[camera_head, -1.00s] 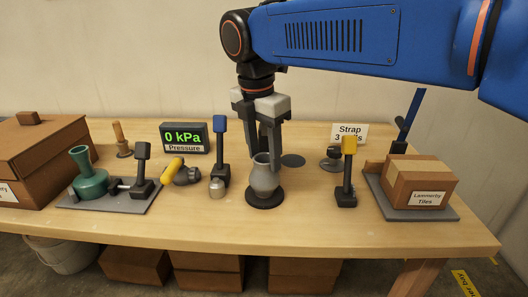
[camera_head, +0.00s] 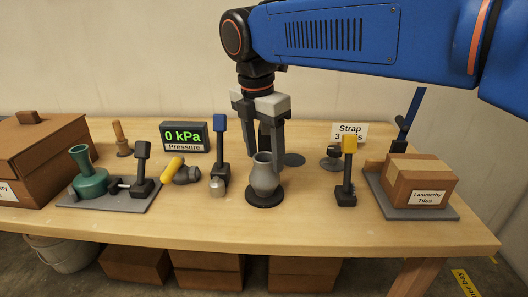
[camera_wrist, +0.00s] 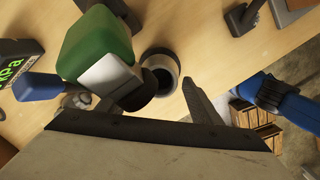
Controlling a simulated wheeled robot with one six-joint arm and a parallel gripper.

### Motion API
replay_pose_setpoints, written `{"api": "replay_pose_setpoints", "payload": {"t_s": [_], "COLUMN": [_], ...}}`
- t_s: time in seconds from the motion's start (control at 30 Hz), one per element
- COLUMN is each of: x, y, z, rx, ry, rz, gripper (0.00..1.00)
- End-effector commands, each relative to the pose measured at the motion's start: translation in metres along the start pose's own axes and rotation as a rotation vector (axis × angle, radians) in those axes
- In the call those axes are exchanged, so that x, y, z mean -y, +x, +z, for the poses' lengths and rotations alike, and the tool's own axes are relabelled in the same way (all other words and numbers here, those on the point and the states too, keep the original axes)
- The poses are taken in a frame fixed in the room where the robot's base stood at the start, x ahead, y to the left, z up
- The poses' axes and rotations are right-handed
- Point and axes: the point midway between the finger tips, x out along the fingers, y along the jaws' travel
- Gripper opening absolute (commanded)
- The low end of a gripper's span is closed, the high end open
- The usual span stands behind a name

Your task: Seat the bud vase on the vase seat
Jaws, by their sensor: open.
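The bud vase (camera_head: 265,177) is grey, with a round body and a flared neck. It stands upright on a dark round disc (camera_head: 265,201), which looks like the vase seat; whether it is fully seated cannot be told. My gripper (camera_head: 264,152) is open, pointing down, with its fingers around or just behind the vase's neck. Contact cannot be made out. In the wrist view the vase's dark mouth (camera_wrist: 159,77) shows between a finger on the right and blocky parts on the left. Those parts hide some of the disc.
A blue-handled clamp (camera_head: 220,150) stands close left of the vase, a yellow-handled one (camera_head: 348,170) to the right. A green vase (camera_head: 90,178) and a cardboard box (camera_head: 418,182) stand farther out. The table's front is clear.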

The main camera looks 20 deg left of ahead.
Motion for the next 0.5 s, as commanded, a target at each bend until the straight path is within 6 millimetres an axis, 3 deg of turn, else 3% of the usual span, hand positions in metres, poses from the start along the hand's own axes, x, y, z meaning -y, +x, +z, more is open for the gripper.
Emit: {"api": "replay_pose_setpoints", "payload": {"t_s": [0.5], "x": [0.0], "y": [-0.011], "z": [0.0], "rx": [0.0], "ry": [0.0], "rz": [0.001], "gripper": [0.59]}}
